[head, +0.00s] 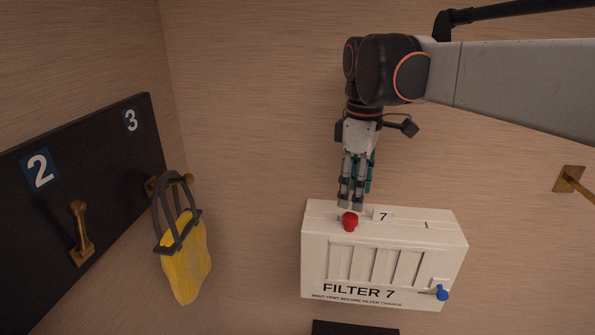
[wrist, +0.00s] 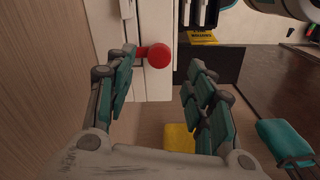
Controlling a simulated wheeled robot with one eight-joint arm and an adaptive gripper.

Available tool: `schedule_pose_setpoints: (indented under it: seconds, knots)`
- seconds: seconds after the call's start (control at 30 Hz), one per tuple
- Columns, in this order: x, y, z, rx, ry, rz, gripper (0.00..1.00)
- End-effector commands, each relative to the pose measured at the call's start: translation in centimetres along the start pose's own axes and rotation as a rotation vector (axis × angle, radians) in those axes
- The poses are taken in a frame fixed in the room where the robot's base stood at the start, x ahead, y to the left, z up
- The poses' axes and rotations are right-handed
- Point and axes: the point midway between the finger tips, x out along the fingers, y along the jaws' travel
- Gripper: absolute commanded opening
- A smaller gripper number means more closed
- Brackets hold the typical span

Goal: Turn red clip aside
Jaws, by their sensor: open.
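The red clip (head: 349,221) is a small round-ended red piece at the top front edge of the white FILTER 7 box (head: 316,255), left of its 7 label. My gripper (head: 350,204) points down just above the box, its fingertips close over the clip. In the wrist view my gripper (wrist: 161,62) is open and empty. There the red clip (wrist: 156,55) lies ahead, between the fingertips and nearer the left finger. I cannot tell whether that finger touches it. The white box (wrist: 151,88) shows behind the clip.
A blue knob (head: 442,293) is at the box's lower right. A yellow bag (head: 185,265) with dark handles hangs by the dark board (head: 110,150) with hooks numbered 2 and 3. A brass bracket (head: 569,179) is on the right wall.

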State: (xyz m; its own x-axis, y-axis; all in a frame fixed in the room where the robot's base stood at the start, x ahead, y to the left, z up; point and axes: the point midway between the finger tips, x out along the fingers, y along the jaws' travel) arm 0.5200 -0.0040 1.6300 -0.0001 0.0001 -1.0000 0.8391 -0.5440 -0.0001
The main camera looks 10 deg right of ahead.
Motion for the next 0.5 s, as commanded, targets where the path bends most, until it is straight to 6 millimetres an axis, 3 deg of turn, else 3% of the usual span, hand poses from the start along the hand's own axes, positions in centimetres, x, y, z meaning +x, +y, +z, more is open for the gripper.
schedule_pose_setpoints:
  seconds: [0.3, 0.5]
  knots:
    - [4.7, 0.1, -0.1, 0.000, 0.000, 0.000, 0.49]
    - [6.2, 0.1, -0.1, 0.001, 0.000, 0.000, 0.49]
